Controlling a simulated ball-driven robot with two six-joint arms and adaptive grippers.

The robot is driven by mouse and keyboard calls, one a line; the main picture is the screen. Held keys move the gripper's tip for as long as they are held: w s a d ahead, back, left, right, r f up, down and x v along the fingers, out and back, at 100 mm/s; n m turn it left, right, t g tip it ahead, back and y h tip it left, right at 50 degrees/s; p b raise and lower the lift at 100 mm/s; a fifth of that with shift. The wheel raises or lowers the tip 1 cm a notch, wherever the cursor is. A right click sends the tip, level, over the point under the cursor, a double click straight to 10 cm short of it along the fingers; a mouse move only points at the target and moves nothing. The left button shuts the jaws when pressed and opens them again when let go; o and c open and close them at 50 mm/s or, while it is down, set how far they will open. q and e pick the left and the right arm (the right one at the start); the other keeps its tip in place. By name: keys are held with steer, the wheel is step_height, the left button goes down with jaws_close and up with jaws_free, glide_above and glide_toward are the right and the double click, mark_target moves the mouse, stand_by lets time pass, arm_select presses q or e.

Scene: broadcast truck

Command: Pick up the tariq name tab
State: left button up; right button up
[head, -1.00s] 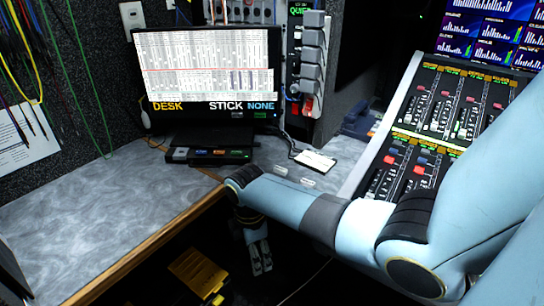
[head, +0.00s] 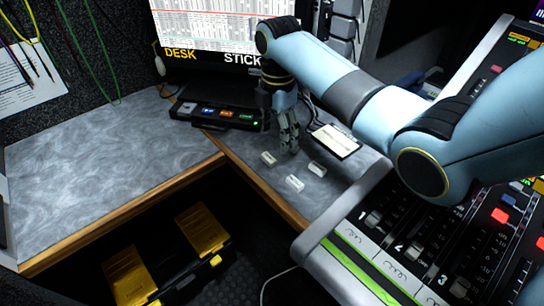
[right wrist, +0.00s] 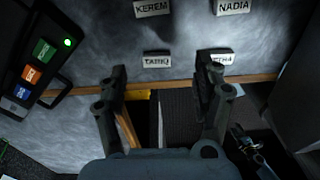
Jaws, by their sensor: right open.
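The tariq name tab (right wrist: 157,59) is a small white tab with dark lettering, lying on the grey desk near its wooden edge. In the head view it appears to be the left tab (head: 268,158). My right gripper (head: 289,150) points down above the desk among the tabs, just right of that tab. In the right wrist view the open, empty fingers (right wrist: 163,82) reach toward the desk edge, with the tariq tab between their tips in the picture and apart from them. The right finger partly covers a tab ending in "THA" (right wrist: 222,58).
The KEREM tab (right wrist: 153,8) and NADIA tab (right wrist: 233,7) lie farther from the edge. A black button box (head: 218,115) stands left of my gripper; a framed white card (head: 335,141) lies right. The mixing console (head: 400,245) borders the right. The left desk (head: 110,170) is clear.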

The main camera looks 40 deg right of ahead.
mark_target(270, 156)
steer(key=shift+f, duration=0.85)
steer(key=f, duration=0.1)
steer(key=a+f+b, duration=0.1)
steer(key=f, duration=0.2)
steer(key=shift+w+a+f, duration=0.25)
steer(key=shift+a, duration=0.1)
steer(key=shift+f, duration=0.25)
steer(key=shift+c, duration=0.4)
steer(key=c, duration=0.9)
